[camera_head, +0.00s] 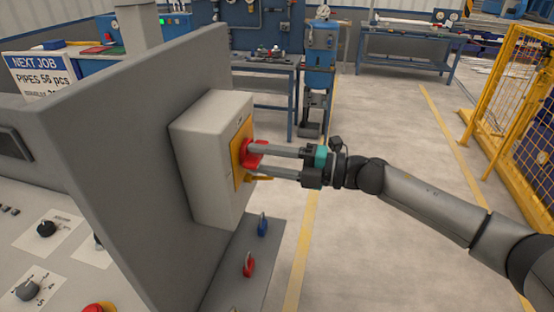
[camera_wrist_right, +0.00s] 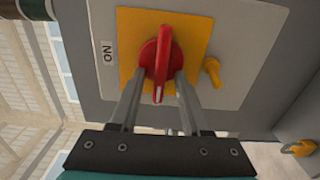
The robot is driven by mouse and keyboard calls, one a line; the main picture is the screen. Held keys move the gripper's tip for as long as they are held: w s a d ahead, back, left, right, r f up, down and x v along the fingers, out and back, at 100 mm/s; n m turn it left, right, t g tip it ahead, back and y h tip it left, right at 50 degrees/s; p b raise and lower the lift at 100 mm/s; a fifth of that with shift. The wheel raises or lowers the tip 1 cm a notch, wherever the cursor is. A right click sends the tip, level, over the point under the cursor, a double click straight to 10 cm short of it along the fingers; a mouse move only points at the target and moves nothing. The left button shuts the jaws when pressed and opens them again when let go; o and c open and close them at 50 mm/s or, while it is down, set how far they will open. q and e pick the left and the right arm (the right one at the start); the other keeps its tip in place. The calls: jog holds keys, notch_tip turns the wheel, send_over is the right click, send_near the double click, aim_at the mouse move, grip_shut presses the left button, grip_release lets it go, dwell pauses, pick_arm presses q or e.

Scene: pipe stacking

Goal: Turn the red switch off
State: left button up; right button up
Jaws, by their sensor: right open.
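The red rotary switch (camera_wrist_right: 158,62) sits on a yellow plate (camera_wrist_right: 190,26) on the front of a grey box. An "ON" label (camera_wrist_right: 107,53) is beside the plate in the wrist view. In the head view the red switch (camera_head: 252,155) is partly hidden by my right gripper (camera_head: 255,162), which reaches in from the right. Its two fingers (camera_wrist_right: 155,85) are open, one on each side of the switch handle, with the tips close to it. I cannot tell whether they touch it. My left gripper is not in view.
The grey switch box (camera_head: 207,150) is mounted on a grey panel (camera_head: 130,150). Below are a blue lever (camera_head: 262,225) and a red lever (camera_head: 249,264). A yellow cage (camera_head: 515,110) stands at right; the floor between is clear.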

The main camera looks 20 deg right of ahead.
jog(key=b+v, duration=0.2)
jog(key=v, duration=1.3)
jog(key=shift+s+d, duration=0.1)
dwell(0.5)
